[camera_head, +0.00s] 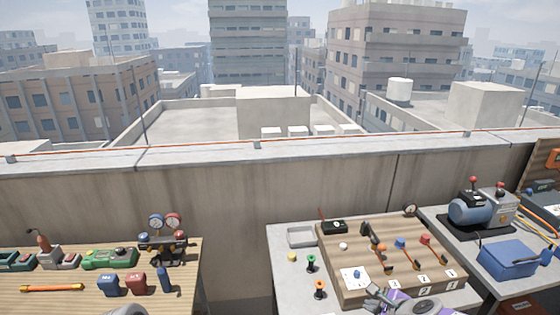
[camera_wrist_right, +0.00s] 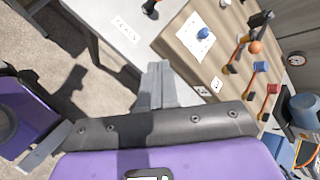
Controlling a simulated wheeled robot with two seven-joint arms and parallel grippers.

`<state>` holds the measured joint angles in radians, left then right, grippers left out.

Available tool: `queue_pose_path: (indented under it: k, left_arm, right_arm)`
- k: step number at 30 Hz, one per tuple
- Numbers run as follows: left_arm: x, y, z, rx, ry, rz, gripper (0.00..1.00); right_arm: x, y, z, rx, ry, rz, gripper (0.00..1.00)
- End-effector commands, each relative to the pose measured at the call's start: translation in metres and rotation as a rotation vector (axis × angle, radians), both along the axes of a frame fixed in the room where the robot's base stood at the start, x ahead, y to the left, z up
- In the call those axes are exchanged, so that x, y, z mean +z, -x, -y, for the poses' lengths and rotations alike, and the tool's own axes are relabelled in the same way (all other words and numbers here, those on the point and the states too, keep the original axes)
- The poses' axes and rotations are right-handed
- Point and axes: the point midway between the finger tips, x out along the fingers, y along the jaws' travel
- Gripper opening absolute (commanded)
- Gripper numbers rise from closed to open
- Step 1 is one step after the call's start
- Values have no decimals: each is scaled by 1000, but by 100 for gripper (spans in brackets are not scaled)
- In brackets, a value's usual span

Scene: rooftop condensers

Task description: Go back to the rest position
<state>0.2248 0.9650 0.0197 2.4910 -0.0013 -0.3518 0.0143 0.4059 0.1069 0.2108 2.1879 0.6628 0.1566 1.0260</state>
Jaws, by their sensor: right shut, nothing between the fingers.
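My right gripper (camera_head: 375,292) shows at the bottom of the head view, over the front edge of the wooden board (camera_head: 335,262). In the right wrist view the right gripper (camera_wrist_right: 157,72) has its grey fingers together with nothing between them. It points past the board's front corner, and I cannot tell whether it touches anything. A white card with a blue knob (camera_head: 355,275) lies on the board near the gripper; it also shows in the wrist view (camera_wrist_right: 193,42).
The board carries several colored-handled parts (camera_head: 425,242) and numbered tags. A grey tray (camera_head: 301,237) and small spools (camera_head: 311,263) stand left of it. A pump (camera_head: 472,210) and a blue case (camera_head: 508,258) are right. A wooden table (camera_head: 190,290) with gauges (camera_head: 165,222) is left, across a gap.

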Motion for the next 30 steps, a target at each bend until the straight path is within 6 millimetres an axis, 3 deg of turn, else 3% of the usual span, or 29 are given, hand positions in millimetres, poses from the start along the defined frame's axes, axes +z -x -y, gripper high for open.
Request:
queue_pose_path:
  k: [1,8,13,17,21,27,30]
  left_arm:
    - [0,0,0,0,0,1,43]
    - [0,-1,0,1,0,2,43]
    - [0,0,0,0,0,1,43]
    - [0,0,0,0,0,1,43]
    - [0,0,0,0,0,1,43]
    - [0,0,0,0,0,1,43]
    - [0,0,0,0,0,1,43]
  right_arm:
    - [-21,4,-6,46,31,-30,0]
    - [-89,21,-24,262,189,-92,0]
    - [-149,47,-45,498,319,-135,0]
    - [-207,84,-71,783,432,-155,0]
    - [-264,139,-103,1160,537,-122,0]
    - [-303,199,-132,1524,595,-25,0]
    - [-309,212,-138,1600,603,7,0]
